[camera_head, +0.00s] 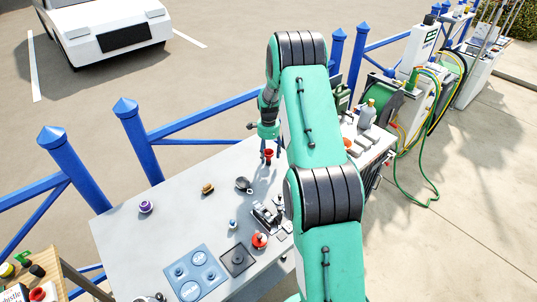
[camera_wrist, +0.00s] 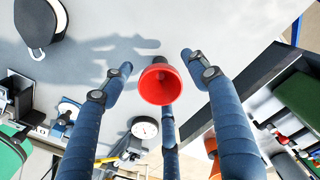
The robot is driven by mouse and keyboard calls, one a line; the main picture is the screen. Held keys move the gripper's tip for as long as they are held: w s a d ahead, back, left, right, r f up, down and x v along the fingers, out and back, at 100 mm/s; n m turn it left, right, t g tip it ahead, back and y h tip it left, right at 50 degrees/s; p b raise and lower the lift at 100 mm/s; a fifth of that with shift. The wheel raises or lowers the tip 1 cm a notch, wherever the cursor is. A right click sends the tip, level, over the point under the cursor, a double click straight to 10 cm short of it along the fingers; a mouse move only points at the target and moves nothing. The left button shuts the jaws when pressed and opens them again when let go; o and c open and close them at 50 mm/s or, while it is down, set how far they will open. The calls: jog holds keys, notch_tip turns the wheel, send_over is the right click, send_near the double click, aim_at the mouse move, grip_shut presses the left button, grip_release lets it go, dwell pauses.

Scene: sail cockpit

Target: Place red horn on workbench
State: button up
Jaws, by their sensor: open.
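The red horn (camera_head: 268,155) is at the workbench's (camera_head: 165,232) far side, below the end of my arm. In the wrist view the horn (camera_wrist: 160,86) shows its red bell facing the camera, with a dark part behind it. It appears to stand upright on the pale bench top. My gripper (camera_head: 269,150) is pointing down over the horn. In the wrist view my gripper's (camera_wrist: 158,70) blue fingers are spread around the horn, with visible gaps at the left and right. Whether the finger behind the bell touches it I cannot tell.
On the bench are a purple item (camera_head: 146,206), a brass item (camera_head: 207,189), a black round item (camera_head: 243,184), a blue pad (camera_head: 197,272) and a red-topped item (camera_head: 260,240). The left-middle bench top is mostly clear. A blue railing (camera_head: 205,124) runs behind.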

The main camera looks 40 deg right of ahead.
notch_tip(320, 180, up, 12)
jog(key=p, duration=0.1)
dwell(0.5)
jog(key=shift+r, duration=0.1)
jog(key=shift+r, duration=0.1)
dwell(0.4)
jog(key=s+a+r+n+t, duration=0.1)
jog(key=s+a+r+n, duration=0.45)
jog(key=a+r, duration=0.75)
jog(key=s+a+r+n+t, duration=0.1)
jog(key=s+a+r+n, duration=0.45)
jog(key=a+r, duration=0.7)
jog(key=s+a+r+n+t, duration=0.1)
jog(key=s+a+n, duration=0.3)
jog(key=s+a, duration=0.4)
jog(key=s+a+r+n+t, duration=0.2)
jog(key=s+a+n, duration=0.3)
jog(key=s, duration=1.5)
jog(key=a+r, duration=0.1)
jog(key=a, duration=0.2)
jog(key=shift+r+n+t, duration=0.15)
jog(key=shift+n+t, duration=0.15)
